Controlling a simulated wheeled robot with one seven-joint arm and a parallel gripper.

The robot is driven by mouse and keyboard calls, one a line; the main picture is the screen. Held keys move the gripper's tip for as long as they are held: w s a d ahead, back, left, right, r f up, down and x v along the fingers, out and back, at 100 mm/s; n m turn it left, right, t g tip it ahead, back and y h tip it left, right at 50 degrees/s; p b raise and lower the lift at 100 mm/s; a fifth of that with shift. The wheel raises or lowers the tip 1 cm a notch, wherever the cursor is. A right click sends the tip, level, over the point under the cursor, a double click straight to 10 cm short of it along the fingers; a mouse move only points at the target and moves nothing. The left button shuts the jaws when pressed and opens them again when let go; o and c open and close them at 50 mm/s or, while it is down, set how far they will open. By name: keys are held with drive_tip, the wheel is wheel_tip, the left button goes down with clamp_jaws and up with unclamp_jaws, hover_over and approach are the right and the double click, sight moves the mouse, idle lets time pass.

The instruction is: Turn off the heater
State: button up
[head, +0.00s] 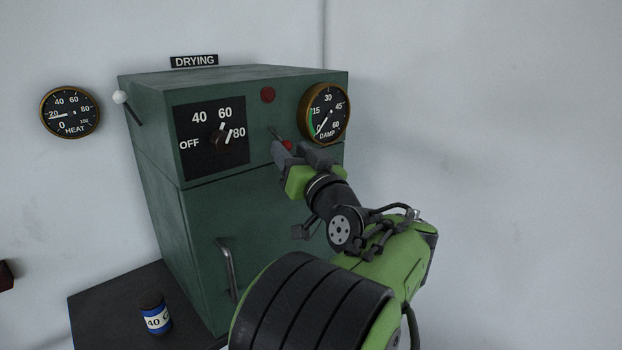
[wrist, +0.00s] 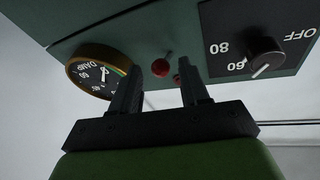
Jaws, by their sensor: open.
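The heater is a green cabinet (head: 245,225) under a DRYING sign. Its black dial plate carries OFF, 40, 60 and 80 around a dark knob (head: 222,138). The knob's white mark points up and right, around 60 to 80; the knob also shows in the wrist view (wrist: 266,54). A small lever with a red ball tip (head: 286,145) projects from the panel right of the dial. My gripper (head: 293,148) is open in front of this lever. In the wrist view the red ball (wrist: 161,67) appears between the fingertips (wrist: 159,72); contact cannot be told.
A red lamp (head: 268,95) and a DAMP gauge (head: 325,112) sit on the panel near my gripper. A white-ball lever (head: 120,97) projects at the cabinet's left. A HEAT gauge (head: 70,112) hangs on the wall. A blue-labelled can (head: 155,314) stands beside the cabinet. Right is bare wall.

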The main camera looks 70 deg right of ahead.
drive_tip(key=b+v, duration=1)
drive_tip(key=v, duration=0.3)
drive_tip(key=shift+f, duration=0.1)
